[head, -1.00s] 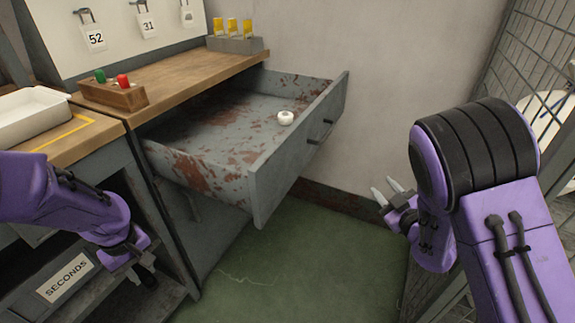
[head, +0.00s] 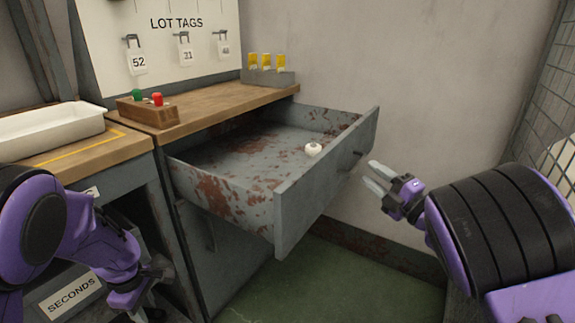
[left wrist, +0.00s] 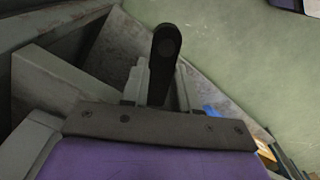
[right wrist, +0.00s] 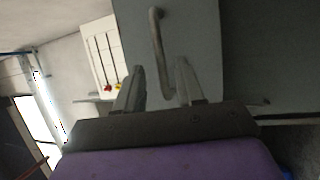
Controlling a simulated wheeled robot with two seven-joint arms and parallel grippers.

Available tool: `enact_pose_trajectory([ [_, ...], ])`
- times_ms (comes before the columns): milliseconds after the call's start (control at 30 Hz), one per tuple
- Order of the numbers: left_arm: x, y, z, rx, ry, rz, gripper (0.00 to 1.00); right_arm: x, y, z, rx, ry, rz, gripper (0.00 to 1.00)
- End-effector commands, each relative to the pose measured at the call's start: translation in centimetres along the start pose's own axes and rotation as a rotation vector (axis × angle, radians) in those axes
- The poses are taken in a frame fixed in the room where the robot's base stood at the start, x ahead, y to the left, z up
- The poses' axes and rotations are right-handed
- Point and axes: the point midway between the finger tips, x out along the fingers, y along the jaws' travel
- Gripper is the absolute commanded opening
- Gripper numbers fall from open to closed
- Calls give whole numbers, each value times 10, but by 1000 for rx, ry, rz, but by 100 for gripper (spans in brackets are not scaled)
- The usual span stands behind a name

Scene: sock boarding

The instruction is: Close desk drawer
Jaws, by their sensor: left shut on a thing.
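The grey, rust-stained desk drawer (head: 318,183) stands pulled out under the wooden desk top. A small white ring-shaped thing (head: 313,149) lies inside it. The drawer's handle (head: 359,153) is on its front; in the right wrist view the bar handle (right wrist: 156,40) runs vertically on a grey panel, its lower end seen between the fingers. My right gripper (head: 373,177) is open and empty just off the drawer front, close to the handle. My left gripper (head: 152,287) is low at the left, shut on a dark round-ended bar (left wrist: 165,50), well away from the drawer.
The desk top (head: 205,100) carries a wooden block (head: 147,112) with red and green pieces and a grey holder (head: 268,77) with yellow pieces. A white tray (head: 45,130) is at the left. A wire mesh partition (head: 550,95) stands at the right. The green floor (head: 320,280) before the drawer looks clear.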

Motion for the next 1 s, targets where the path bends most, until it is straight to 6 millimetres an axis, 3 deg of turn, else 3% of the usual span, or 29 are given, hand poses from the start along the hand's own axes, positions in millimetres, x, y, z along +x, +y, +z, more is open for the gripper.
enact_pose_trajectory([
  [200,2,0,0,1,0,0,0,28,-1,0,1,0,0,38],
  [467,1,0,0,1,0,1,0,31,0,0,1,-1,-1,38],
  [500,1,0,0,1,0,1,0,31,0,0,1,-1,-1,35],
  [600,1,0,0,1,0,1,0,31,0,0,1,-1,-1,2],
  [1000,0,-1,-1,-1,0,0,0,37,-1,8,-2,-16,1,0],
])
